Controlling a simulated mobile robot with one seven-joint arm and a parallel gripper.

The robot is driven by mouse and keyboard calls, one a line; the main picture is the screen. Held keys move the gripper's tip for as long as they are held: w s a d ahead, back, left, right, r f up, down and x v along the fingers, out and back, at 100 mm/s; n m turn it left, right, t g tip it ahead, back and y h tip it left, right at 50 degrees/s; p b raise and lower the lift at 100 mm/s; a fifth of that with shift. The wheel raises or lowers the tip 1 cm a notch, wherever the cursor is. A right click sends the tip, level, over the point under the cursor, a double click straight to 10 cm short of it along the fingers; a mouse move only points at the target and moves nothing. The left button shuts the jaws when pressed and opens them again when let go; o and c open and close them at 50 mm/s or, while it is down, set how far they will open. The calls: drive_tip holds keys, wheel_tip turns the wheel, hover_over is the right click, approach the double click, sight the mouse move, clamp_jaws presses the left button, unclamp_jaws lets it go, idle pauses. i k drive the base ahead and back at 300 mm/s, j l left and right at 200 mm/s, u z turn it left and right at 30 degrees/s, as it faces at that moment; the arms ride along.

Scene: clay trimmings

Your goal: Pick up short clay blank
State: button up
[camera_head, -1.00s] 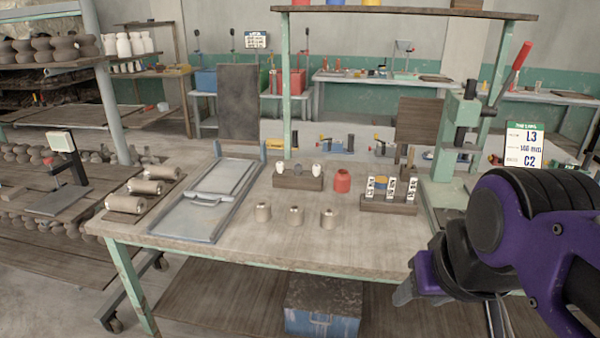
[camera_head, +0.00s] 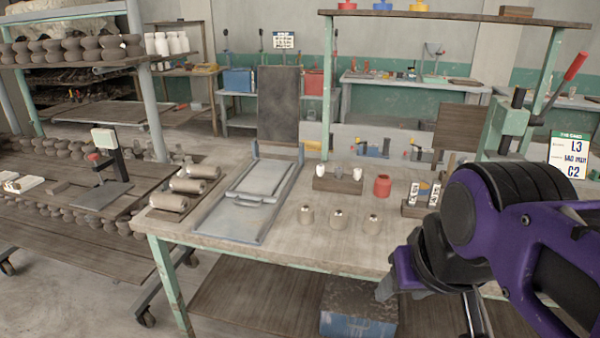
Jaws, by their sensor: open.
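Three grey-brown clay cylinders (camera_head: 187,186) lie on their sides on a dark board at the left end of the workbench. My gripper (camera_head: 430,300) is at the lower right, near the bench's front edge, well away from the cylinders. It is open and looks empty. My purple and black arm hides the right part of the bench.
A grey metal tray-like fixture (camera_head: 238,228) lies between the cylinders and the upright pieces. Behind are a small wooden holder (camera_head: 338,185), a red jar (camera_head: 382,185) and a green lever press (camera_head: 508,122). A blue box (camera_head: 355,325) stands below.

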sight(306, 210)
drive_tip(key=l+z, duration=0.1)
drive_tip(key=z, duration=0.9)
drive_tip(key=l+z, duration=0.1)
drive_tip(key=z, duration=0.4)
drive_tip(key=j+u, duration=0.1)
drive_tip(key=j, duration=0.6)
drive_tip(key=j+u, duration=0.15)
drive_tip(key=j, duration=0.5)
drive_tip(key=i+j+u, duration=0.1)
drive_tip(key=j, duration=0.6)
drive_tip(key=i+j+u, duration=0.15)
drive_tip(key=j, duration=0.5)
